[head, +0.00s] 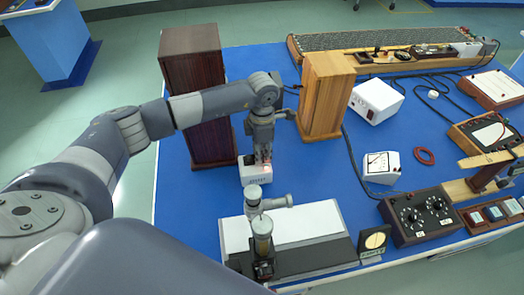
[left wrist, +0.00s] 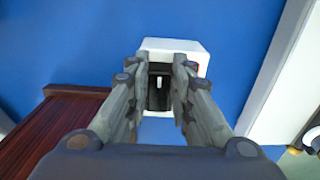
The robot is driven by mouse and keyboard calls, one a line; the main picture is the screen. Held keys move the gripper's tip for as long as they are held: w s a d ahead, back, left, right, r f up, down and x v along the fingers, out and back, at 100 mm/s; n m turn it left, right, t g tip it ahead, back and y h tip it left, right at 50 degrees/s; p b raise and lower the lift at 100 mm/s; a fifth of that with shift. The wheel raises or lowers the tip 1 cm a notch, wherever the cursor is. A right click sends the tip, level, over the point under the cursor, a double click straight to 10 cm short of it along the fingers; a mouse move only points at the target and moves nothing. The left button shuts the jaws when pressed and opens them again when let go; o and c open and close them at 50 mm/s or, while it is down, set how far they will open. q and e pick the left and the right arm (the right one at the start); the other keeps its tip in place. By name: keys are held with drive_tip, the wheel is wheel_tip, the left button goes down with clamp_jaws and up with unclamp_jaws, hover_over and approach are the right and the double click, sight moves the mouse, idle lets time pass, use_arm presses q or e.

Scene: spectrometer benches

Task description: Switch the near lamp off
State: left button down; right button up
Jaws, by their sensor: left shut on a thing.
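A small white switch box (head: 256,176) with a dark label stands on the blue bench, beside the foot of a dark wooden housing. A red glow shows on its top right. My left gripper (head: 262,158) points down onto the top of this box. In the left wrist view the white box (left wrist: 172,45) lies under the fingertips. A black slot with a small pale lever (left wrist: 158,82) shows between the fingers, which are closed in around the lever. The fingers hide part of the box top. My right gripper is not in view.
The tall dark wooden housing (head: 192,85) stands close left of the gripper, a lighter wooden one (head: 327,92) to the right. White boxes, meters and cables fill the right side. Blue bench (head: 310,170) is clear right of the switch box.

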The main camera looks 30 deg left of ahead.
use_arm(q)
drive_tip(key=shift+s+a+t+h+b, duration=0.2)
drive_tip(key=shift+t+h+b, duration=0.3)
drive_tip(key=shift+b, duration=0.7)
drive_tip(key=shift+s+a+t+h+b, duration=0.25)
drive_tip(key=shift+h+b, duration=0.35)
drive_tip(key=shift+b, duration=0.6)
drive_tip(key=shift+w+d+r+t+h+b, duration=0.1)
drive_tip(key=shift+w+r+t+h+b, duration=0.1)
drive_tip(key=shift+t+h+b, duration=0.15)
drive_tip(key=shift+r, duration=0.15)
drive_tip(key=c, duration=1.4)
unclamp_jaws()
